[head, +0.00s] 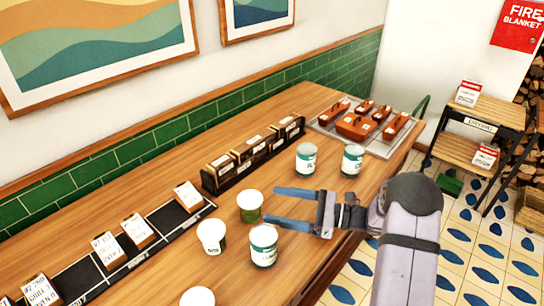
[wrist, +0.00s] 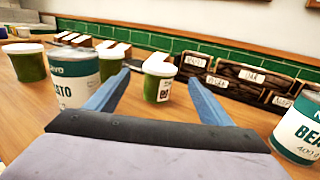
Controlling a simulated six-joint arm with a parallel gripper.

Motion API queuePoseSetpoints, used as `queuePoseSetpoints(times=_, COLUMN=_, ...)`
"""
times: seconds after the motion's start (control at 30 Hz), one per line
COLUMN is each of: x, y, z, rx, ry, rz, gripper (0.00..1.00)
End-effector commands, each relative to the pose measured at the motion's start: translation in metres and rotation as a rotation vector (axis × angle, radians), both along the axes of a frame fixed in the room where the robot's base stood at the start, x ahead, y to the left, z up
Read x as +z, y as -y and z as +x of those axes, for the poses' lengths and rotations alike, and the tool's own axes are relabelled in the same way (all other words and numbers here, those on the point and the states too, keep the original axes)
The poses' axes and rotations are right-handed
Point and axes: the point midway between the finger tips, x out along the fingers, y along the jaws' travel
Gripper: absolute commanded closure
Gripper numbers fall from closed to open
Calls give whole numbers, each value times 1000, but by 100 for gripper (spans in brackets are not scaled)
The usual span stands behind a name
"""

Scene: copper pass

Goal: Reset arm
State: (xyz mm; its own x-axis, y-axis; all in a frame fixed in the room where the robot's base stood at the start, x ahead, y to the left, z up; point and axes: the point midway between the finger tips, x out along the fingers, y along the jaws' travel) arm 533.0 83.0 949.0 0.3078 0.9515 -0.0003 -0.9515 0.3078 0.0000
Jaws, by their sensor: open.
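My gripper (head: 292,208) reaches from the right over the wooden table, with its two blue fingers apart and nothing between them. In the wrist view my gripper (wrist: 155,88) is also open, and a green tub with a white lid (wrist: 158,80) stands beyond the fingertips. In the head view that tub (head: 250,206) stands just left of the fingertips. A labelled can (head: 263,246) stands in front of the fingers. In the wrist view a can (wrist: 73,76) is close to the left finger and another can (wrist: 300,130) is at the right edge.
Two cans (head: 306,160) (head: 352,160) stand behind my gripper. More tubs (head: 211,236) (head: 198,297) stand at the front left. A dark labelled rack (head: 252,160) and a black strip with boxes (head: 165,220) line the wall side. A tray (head: 378,148) holds several copper-coloured pieces at the far end.

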Motion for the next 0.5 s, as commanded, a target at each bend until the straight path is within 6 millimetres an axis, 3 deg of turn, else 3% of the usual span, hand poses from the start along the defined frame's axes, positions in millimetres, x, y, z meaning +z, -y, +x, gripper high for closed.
queuePoseSetpoints(times=0.27, x=10, y=10, z=-15, rx=61, ry=166, rz=-152, gripper=26)
queuePoseSetpoints(times=0.5, x=17, y=26, z=-60, rx=260, ry=474, rz=-495, gripper=26)
